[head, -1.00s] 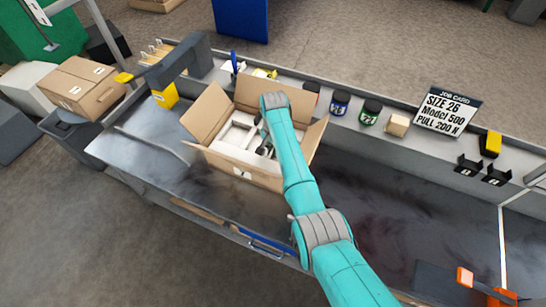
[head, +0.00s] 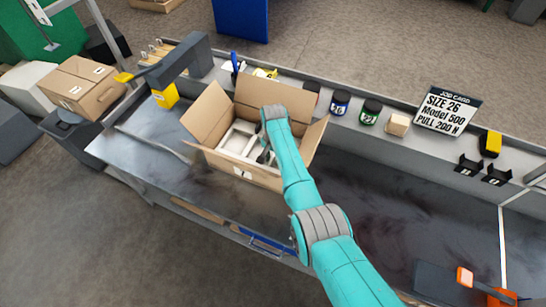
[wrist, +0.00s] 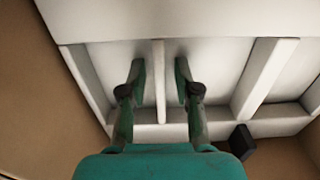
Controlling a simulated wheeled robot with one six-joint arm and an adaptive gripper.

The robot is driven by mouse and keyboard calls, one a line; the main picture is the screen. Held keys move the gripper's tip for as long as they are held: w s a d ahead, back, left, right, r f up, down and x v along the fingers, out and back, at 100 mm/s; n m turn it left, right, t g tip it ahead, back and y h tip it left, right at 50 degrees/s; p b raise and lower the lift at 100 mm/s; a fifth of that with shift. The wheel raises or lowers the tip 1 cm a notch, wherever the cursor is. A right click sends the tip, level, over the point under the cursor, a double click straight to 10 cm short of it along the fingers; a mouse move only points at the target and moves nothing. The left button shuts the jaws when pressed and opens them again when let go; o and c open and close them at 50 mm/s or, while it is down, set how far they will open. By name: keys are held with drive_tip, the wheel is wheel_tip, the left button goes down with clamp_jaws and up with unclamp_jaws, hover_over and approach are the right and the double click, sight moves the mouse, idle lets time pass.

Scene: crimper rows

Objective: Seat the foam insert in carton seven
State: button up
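The open carton (head: 262,177) stands on the bench with its flaps spread. A small label is on its near side; I cannot read it clearly. The white foam insert (head: 238,140) lies inside the carton, partly hidden by my arm. The wrist view shows the insert (wrist: 215,28) with its thin ribs and recesses close up, and brown carton wall beside it. My gripper (wrist: 160,78) is over the insert, its two fingers apart on either side of a thin rib. A gap shows between each finger and the rib. In the head view my gripper (head: 265,156) is inside the carton.
A closed carton (head: 83,83) sits at the left. A grey press-like arm (head: 180,65) stands just left of the open carton. Jars (head: 371,110), a small box (head: 398,124) and a job card (head: 447,110) line the back.

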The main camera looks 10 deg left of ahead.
wheel_tip(320, 180, up, 12)
idle(0.8)
idle(0.4)
